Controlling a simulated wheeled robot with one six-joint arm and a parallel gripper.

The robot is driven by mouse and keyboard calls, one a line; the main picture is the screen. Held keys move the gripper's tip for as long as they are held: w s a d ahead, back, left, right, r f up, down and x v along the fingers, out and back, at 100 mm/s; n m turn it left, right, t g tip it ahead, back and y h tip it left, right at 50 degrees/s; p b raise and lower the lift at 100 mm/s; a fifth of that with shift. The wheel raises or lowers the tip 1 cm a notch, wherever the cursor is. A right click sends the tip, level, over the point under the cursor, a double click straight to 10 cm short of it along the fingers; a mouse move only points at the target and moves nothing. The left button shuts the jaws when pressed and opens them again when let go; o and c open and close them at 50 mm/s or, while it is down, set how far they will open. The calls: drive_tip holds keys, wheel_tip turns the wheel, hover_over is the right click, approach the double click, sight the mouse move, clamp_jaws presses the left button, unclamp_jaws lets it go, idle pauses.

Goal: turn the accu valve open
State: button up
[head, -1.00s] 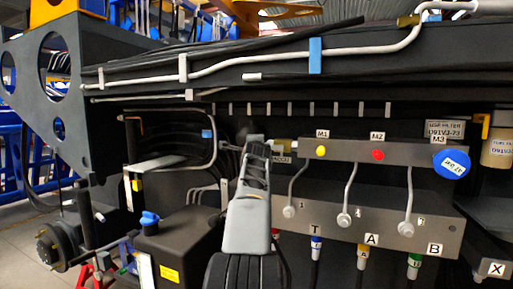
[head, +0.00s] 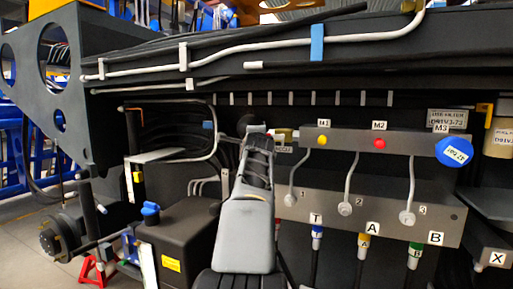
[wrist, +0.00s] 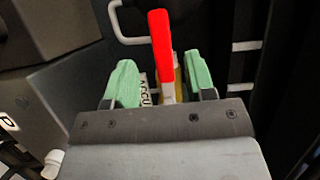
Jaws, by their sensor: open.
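The accu valve shows a red lever handle (wrist: 162,50) in the wrist view, standing nearly upright in the picture. A yellowish part of the valve and a partly covered label reading "ACCU" (wrist: 148,92) are behind and below it. My gripper (wrist: 158,80) has two green fingers, one on each side of the red handle, with visible gaps in the picture. It is open, and I cannot tell any contact. In the head view my arm hides the gripper and the lever. A brass-coloured part (head: 285,135) shows just right of my arm's end.
Right of my arm is a grey manifold (head: 330,205) with thin pipes and hoses marked T, A and B. Above it are gauge ports M1, M2 and M3, with a blue round cap (head: 453,151). A black tank (head: 180,240) stands at left. A dark beam runs above.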

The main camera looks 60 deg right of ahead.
drive_tip(key=v, duration=0.7)
drive_tip(key=shift+s+a+b, duration=0.2)
drive_tip(key=shift+b, duration=0.25)
drive_tip(key=shift+w, duration=0.1)
